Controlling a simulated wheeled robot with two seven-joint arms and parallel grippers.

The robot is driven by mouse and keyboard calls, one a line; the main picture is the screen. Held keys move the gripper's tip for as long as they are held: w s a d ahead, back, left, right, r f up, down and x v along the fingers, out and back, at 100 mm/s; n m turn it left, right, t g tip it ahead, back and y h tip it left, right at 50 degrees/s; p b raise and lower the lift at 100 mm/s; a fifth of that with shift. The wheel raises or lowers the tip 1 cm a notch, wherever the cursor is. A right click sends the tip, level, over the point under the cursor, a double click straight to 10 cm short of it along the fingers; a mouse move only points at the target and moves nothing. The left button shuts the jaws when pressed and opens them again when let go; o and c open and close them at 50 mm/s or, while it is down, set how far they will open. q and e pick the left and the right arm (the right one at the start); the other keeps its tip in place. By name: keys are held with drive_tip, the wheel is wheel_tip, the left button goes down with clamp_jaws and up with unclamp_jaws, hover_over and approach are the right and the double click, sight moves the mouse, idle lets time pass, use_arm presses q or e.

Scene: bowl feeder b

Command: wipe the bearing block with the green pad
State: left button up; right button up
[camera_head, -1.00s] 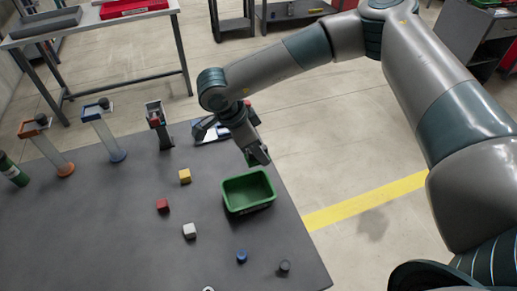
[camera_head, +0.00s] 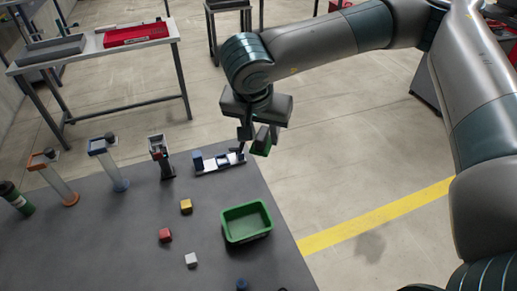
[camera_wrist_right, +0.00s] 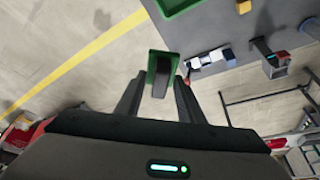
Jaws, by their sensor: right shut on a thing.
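My right gripper (camera_head: 253,135) is shut on the green pad (camera_head: 262,148) by its dark grip and holds it in the air just past the table's far edge. In the right wrist view the green pad (camera_wrist_right: 153,68) is between the fingers (camera_wrist_right: 158,98), with its dark grip hiding part of it. A pale plate with blue parts, which looks like the bearing block (camera_head: 220,163), lies at the table's far edge, left of and apart from the pad. It also shows in the wrist view (camera_wrist_right: 212,60), right of the pad. My left gripper is not in view.
A green bin (camera_head: 246,222) stands on the dark table (camera_head: 120,240) nearer me. Yellow (camera_head: 186,206), red (camera_head: 165,236) and white (camera_head: 191,260) cubes lie to its left. Upright stands (camera_head: 161,160) line the far left side. Right of the table is open floor.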

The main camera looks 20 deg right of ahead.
sight(267, 144)
drive_tip(key=r+n, duration=0.1)
drive_tip(key=r, duration=0.1)
drive_tip(key=s+r+n+p, duration=0.1)
drive_tip(key=r, duration=0.1)
drive_tip(key=d+r+n+y, duration=0.1)
drive_tip(key=r+n, duration=0.1)
drive_tip(key=r, duration=0.1)
drive_tip(key=shift+s+t+p, duration=0.15)
drive_tip(key=shift+t+p, duration=0.15)
drive_tip(key=shift+t, duration=0.1)
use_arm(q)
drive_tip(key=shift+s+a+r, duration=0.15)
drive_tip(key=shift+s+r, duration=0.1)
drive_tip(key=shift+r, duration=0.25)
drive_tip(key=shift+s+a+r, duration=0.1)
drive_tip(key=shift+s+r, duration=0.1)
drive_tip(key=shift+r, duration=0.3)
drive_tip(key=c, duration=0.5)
use_arm(e)
drive_tip(key=shift+a, duration=0.15)
